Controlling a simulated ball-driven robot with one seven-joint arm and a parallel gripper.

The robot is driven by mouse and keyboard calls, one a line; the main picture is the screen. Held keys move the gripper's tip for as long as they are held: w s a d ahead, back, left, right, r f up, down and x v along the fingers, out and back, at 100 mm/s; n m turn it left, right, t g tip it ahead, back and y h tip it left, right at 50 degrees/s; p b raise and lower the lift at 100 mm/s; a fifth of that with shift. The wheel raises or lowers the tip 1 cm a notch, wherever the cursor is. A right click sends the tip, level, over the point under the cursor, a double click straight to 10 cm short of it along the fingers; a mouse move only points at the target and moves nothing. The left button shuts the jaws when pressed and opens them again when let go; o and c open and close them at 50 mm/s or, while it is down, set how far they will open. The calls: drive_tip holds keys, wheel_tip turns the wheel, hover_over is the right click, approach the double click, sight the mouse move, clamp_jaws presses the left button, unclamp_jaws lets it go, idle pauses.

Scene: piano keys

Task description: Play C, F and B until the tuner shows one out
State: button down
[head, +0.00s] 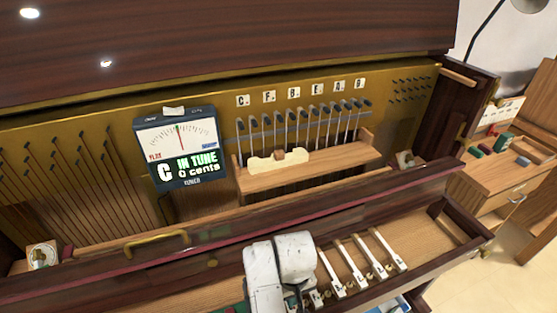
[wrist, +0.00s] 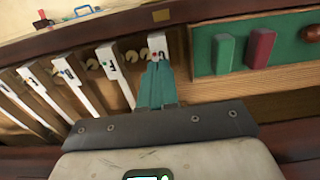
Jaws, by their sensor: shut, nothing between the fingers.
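The tuner (head: 180,147) stands on the piano's left-centre in the head view. Its screen reads C, IN TUNE, 0 cents, with the needle near the middle of the dial. Several white keys (head: 360,258) lie in the wooden key bed to the right of my gripper's white housing. In the wrist view, my gripper (wrist: 156,70) is shut and empty, its teal fingertips at the rightmost visible white key (wrist: 157,42). I cannot tell whether they touch or press it. The fingertips are hidden in the head view.
A row of letter tiles (head: 293,92) sits above the tuning hammers (head: 300,130) and a wooden shelf (head: 310,165). In the wrist view, a green tray (wrist: 255,42) with green and red blocks lies right of the keys. A side cabinet (head: 510,165) stands at far right.

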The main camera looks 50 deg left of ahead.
wheel_tip(320, 180, up, 7)
drive_tip(key=p, duration=0.6)
